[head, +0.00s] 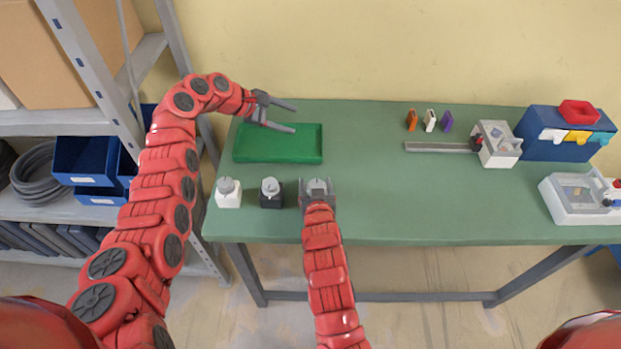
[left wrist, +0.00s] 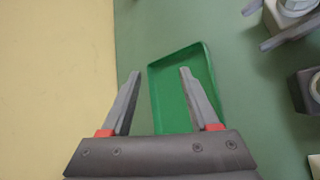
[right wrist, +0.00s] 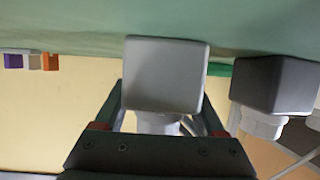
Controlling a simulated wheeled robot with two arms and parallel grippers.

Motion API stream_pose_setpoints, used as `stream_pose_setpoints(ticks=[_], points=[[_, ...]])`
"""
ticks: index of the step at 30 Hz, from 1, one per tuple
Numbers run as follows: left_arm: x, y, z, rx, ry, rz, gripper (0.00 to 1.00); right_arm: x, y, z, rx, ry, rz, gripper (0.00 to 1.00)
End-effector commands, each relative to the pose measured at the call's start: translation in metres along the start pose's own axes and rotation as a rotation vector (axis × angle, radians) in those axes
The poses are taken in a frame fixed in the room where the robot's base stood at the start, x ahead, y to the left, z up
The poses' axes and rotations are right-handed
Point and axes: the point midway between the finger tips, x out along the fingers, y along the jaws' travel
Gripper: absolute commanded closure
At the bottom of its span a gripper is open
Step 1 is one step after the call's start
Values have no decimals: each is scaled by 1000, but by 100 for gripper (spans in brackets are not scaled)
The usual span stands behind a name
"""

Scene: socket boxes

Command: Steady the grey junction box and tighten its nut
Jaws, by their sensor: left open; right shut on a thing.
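The grey junction box (head: 318,192) stands near the front edge of the green workbench, with a pale round nut (head: 318,183) on top. My right gripper (head: 318,188) is shut on the box from the front, one finger on each side. In the right wrist view, the box (right wrist: 165,75) fills the space between the fingers, and part of the nut (right wrist: 158,123) shows below it. My left gripper (head: 294,118) is open and empty above the green tray, behind the box. In the left wrist view, the box's top and nut (left wrist: 296,6) show at the upper right corner.
A black box (head: 271,195) and a white box (head: 229,194), each with a round top, stand left of the grey box. The green tray (head: 308,157) is empty. Small coloured blocks (head: 430,120), a white fixture (head: 498,150) and a blue bin (head: 545,148) stand right. The bench's middle is clear.

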Motion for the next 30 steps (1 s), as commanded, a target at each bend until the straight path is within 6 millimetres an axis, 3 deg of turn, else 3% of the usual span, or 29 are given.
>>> stream_pose_setpoints(ticks=[6,13,20,30], points=[[-44,-68,45,-155,-99,-374,38,0,0,0,0,-1,0,95],[-71,-100,63,-223,-116,-547,38,0,0,0,0,-1,0,95],[-51,-115,70,-227,-123,-558,38,0,0,0,0,0,0,95],[6,-148,81,-227,-121,-556,38,0,0,0,0,-1,0,95]])
